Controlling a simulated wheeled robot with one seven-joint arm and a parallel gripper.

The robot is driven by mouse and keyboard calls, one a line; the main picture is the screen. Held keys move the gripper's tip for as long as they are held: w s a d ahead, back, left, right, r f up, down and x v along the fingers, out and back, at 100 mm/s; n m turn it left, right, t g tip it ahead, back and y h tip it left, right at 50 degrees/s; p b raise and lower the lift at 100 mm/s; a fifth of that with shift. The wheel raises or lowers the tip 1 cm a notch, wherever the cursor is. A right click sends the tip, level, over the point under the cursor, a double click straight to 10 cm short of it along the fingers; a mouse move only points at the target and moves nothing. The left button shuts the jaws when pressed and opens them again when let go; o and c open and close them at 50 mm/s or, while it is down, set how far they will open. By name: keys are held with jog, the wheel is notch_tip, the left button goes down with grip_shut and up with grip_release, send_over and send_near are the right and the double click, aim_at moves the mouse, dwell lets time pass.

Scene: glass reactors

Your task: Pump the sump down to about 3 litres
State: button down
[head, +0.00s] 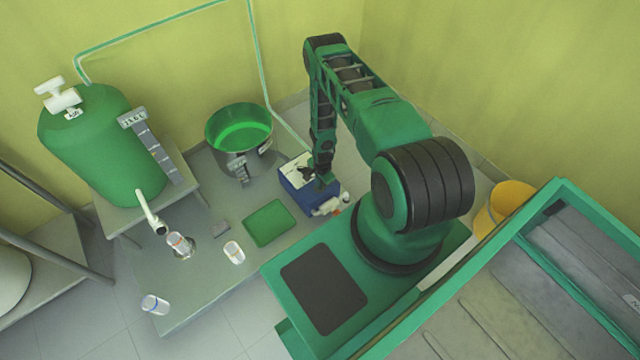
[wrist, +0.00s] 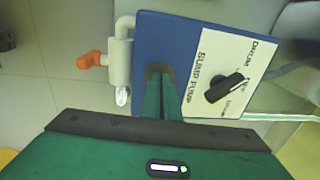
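The sump pump is a blue box (head: 294,197) with a white panel (wrist: 207,65) reading "DRUM" and "SUMP PUMP". A black knob (wrist: 225,87) on the panel is turned diagonally; the lower wording is too small to read. An orange-handled valve (wrist: 90,60) on a pale pipe sits at the box's side. My gripper (wrist: 160,72) is over the blue box beside the panel, apart from the knob, its fingers together and empty. Whether they touch the box is unclear. A metal pot (head: 240,140), apparently the sump, holds green liquid; its side scale is unreadable.
A green tank (head: 90,150) with a side scale and white spout stands on a stand at left. A green pipe (head: 150,35) runs along the wall from it. Clear beakers (head: 234,252) and a green mat (head: 269,222) are on the grey platform. A yellow bucket (head: 510,200) is at right.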

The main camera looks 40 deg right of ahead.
aim_at(321, 191)
jog(key=shift+s+d+f, duration=0.1)
jog(key=shift+s+f, duration=0.15)
jog(key=shift+s, duration=0.05)
dwell(2.2)
jog(key=shift+r, duration=0.2)
jog(key=shift+w+r, duration=0.2)
jog(key=shift+r, duration=0.3)
notch_tip(321, 191, up, 13)
jog(key=s, duration=0.1)
jog(key=shift+a, duration=0.2)
jog(key=shift+s+a, duration=0.1)
dwell(1.0)
jog(key=shift+a+r, duration=0.2)
jog(key=shift+r, duration=0.6)
jog(key=shift+f, duration=0.1)
